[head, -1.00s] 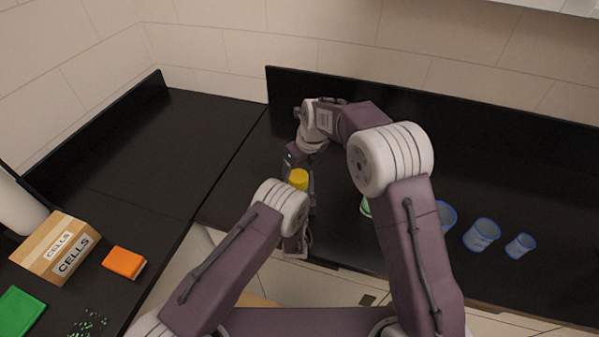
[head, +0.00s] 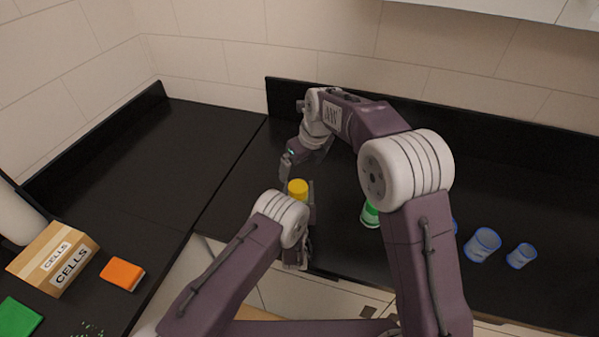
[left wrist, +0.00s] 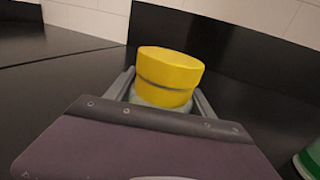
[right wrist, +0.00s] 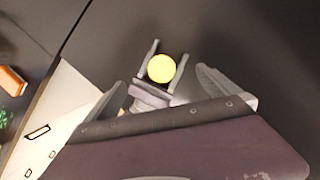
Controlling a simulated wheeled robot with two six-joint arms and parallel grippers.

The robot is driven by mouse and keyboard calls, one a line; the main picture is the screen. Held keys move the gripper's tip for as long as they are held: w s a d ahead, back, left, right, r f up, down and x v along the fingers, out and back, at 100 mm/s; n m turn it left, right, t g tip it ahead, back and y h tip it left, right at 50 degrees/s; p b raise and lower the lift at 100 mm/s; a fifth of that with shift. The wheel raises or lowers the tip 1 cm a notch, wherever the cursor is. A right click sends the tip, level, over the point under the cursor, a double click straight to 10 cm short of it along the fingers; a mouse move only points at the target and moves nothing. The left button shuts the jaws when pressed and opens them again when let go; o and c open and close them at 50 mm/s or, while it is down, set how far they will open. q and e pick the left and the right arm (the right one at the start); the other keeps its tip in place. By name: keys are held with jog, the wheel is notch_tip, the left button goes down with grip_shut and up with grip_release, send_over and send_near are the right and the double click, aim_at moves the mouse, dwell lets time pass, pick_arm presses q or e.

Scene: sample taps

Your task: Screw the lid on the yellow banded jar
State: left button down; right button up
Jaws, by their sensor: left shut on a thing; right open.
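The yellow banded jar (left wrist: 160,96) is pale below, and its yellow lid (left wrist: 170,66) sits on top of it. A thin dark line runs between lid and band. The lid also shows in the head view (head: 298,187) and from above in the right wrist view (right wrist: 161,68). My left gripper (left wrist: 163,97) is shut on the jar's body and holds it upright. My right gripper (head: 288,168) is open and empty, just behind and above the lid, not touching it. Its spread fingers (right wrist: 160,88) show in the right wrist view. My left forearm hides the jar's lower part in the head view.
A green banded jar (head: 370,215) stands to the right, partly behind my right arm. Blue-rimmed cups (head: 482,245) stand further right. A CELLS box (head: 54,258), an orange block (head: 122,274) and a green item (head: 18,317) lie at left. The back-left counter is clear.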

aim_at(298, 197)
pick_arm(q)
jog(key=shift+c, duration=1.4)
grip_release()
pick_arm(e)
jog(key=v, duration=0.7)
jog(key=shift+r, duration=0.15)
pick_arm(q)
jog(key=shift+s, duration=0.1)
pick_arm(e)
jog(key=shift+s, duration=0.1)
pick_arm(q)
jog(key=s+b, duration=0.1)
jog(key=s, duration=0.7)
jog(key=shift+s+a+b, duration=0.1)
jog(key=shift+b, duration=0.2)
jog(key=shift+s+a, duration=0.1)
jog(key=shift+s, duration=0.25)
pick_arm(e)
jog(key=shift+f, duration=0.8)
